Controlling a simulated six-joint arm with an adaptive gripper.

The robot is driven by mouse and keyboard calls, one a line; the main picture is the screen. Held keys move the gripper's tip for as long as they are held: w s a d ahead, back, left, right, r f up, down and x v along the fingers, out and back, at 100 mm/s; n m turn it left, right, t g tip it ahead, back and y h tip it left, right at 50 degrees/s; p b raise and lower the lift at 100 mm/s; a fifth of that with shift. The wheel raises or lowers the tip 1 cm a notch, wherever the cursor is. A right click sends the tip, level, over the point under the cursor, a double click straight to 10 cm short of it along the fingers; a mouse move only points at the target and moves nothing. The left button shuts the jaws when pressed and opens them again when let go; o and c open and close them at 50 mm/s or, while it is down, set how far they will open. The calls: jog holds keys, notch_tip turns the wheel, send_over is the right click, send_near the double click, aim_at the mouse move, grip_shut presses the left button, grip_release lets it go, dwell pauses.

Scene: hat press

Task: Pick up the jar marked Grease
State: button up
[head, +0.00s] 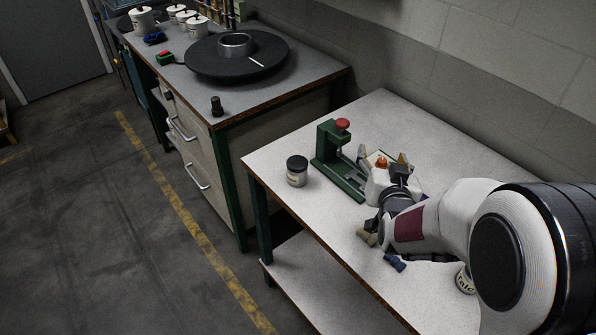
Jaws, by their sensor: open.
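A second jar, marked Talc (465,281), stands at the lower right, partly hidden by my arm. My gripper (371,225) is open and low over the table, to the right of the black-lidded jar and apart from it. My arm hides part of the table.
A green press with a red knob (343,125) stands behind the jar. A white bottle (378,186), a tan piece (366,237) and a blue piece (395,262) are near my gripper. The back bench (300,85) holds a black turntable (210,62) and several white jars.

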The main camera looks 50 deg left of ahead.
jog(key=s+a+f+n+y, duration=0.1)
jog(key=s+a+f+y, duration=0.1)
jog(key=s+a+f, duration=0.4)
jog(key=n+g+y, duration=0.1)
jog(key=y, duration=0.2)
send_near(300, 171)
jog(key=x, duration=0.5)
jog(key=shift+s+a+f, duration=0.15)
jog(key=shift+s+f, duration=0.15)
jog(key=shift+w+a, duration=0.15)
jog(key=shift+x, duration=1.1)
jog(key=shift+w+r+x, duration=0.1)
jog(key=shift+x, duration=0.65)
jog(key=shift+w+r+x, duration=0.1)
jog(key=shift+r+x, duration=0.05)
jog(key=shift+x, duration=1.6)
